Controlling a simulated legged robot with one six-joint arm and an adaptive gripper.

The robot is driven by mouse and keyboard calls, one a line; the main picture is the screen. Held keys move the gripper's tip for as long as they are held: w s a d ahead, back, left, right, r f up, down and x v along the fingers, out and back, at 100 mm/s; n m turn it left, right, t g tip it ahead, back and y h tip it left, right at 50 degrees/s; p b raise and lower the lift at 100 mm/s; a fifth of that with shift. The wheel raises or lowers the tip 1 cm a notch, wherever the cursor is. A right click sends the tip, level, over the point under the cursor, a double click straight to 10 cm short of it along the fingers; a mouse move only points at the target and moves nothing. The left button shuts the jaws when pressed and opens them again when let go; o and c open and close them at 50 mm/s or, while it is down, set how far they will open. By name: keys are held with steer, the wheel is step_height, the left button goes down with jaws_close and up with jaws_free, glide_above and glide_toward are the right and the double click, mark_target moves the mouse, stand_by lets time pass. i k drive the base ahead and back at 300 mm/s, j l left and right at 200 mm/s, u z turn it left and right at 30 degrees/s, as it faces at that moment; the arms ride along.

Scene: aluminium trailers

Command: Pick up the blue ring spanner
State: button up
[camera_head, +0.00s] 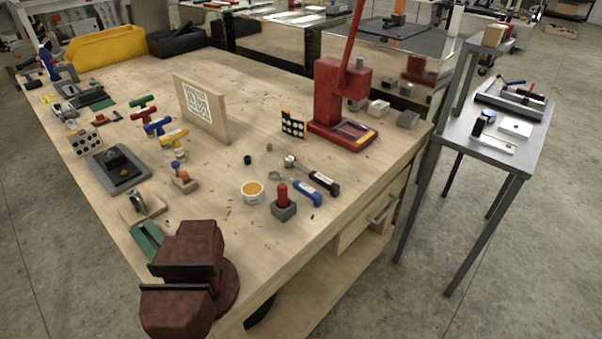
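The blue ring spanner (306,192) lies flat near the front right edge of the wooden workbench (235,160). Its handle is blue, and a slim grey end with a small ring points up and left. A black-handled ratchet (318,180) with a chrome head lies just behind it, close and roughly parallel. A red peg in a grey block (284,207) stands close to its left, in front. My gripper is not in view.
A round tin with orange contents (252,192) stands left of the block. A dark red vise (190,275) fills the front corner. A red arbor press (340,105) stands behind at right. Bare benchtop lies right of the ratchet. A metal side table (480,140) stands beyond the bench.

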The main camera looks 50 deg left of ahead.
mark_target(310, 192)
steer(key=i+j+u, duration=0.1)
steer(key=i+u, duration=0.25)
steer(key=u, duration=0.15)
steer(key=i+u, duration=0.45)
steer(key=i+l+u, duration=0.2)
steer(key=u, duration=0.3)
steer(key=i+u, duration=0.2)
steer(key=u, duration=0.3)
steer(key=i+u, duration=0.25)
steer(key=u, duration=0.25)
steer(key=i+l+u, duration=0.15)
steer(key=u, duration=0.35)
steer(key=i+l+u, duration=0.25)
